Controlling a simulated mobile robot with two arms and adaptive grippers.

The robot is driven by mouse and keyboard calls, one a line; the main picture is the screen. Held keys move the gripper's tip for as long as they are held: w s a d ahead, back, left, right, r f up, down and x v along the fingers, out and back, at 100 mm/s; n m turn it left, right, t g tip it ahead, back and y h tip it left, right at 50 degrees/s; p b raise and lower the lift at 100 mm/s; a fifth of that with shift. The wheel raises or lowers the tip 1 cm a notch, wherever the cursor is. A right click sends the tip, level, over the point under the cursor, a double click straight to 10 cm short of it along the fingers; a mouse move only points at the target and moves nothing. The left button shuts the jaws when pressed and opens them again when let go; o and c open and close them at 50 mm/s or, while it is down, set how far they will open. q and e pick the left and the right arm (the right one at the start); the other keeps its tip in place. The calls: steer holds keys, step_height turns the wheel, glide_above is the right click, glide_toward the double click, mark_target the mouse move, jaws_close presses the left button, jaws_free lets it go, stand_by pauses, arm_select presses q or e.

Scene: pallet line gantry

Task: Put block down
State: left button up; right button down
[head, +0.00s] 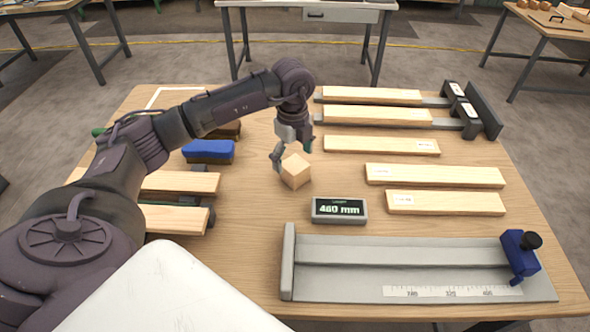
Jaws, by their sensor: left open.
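A small pale wooden block (296,173) is near the middle of the wooden table (262,213), behind the display box. It appears to rest on the tabletop. My left gripper (292,156) reaches in from the left and points down at the block. Its jaws are open, with one finger at the block's left upper side and the other above its right side. I cannot tell whether a finger still touches the block. My right gripper is out of view.
A display box (339,210) reading 460 mm stands in front of the block. A grey measuring fixture (400,250) with a blue stop (520,254) lies along the front. Several planks (434,175) lie right. A blue brush-like object (208,150) and more planks (180,183) are left.

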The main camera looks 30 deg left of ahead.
mark_target(295, 164)
arm_select(q)
steer(key=shift+f, duration=0.55)
steer(key=f, duration=0.1)
steer(key=f+p, duration=0.1)
steer(key=f, duration=0.1)
steer(key=shift+w+d+f+p, duration=0.1)
steer(key=shift+w+f+p, duration=0.15)
steer(key=shift+f+p, duration=0.1)
steer(key=shift+f, duration=0.45)
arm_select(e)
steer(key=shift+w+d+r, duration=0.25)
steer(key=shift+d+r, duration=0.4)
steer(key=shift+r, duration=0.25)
arm_select(q)
steer(key=c, duration=1.3)
steer(key=shift+r, duration=0.1)
steer(key=shift+c, duration=0.5)
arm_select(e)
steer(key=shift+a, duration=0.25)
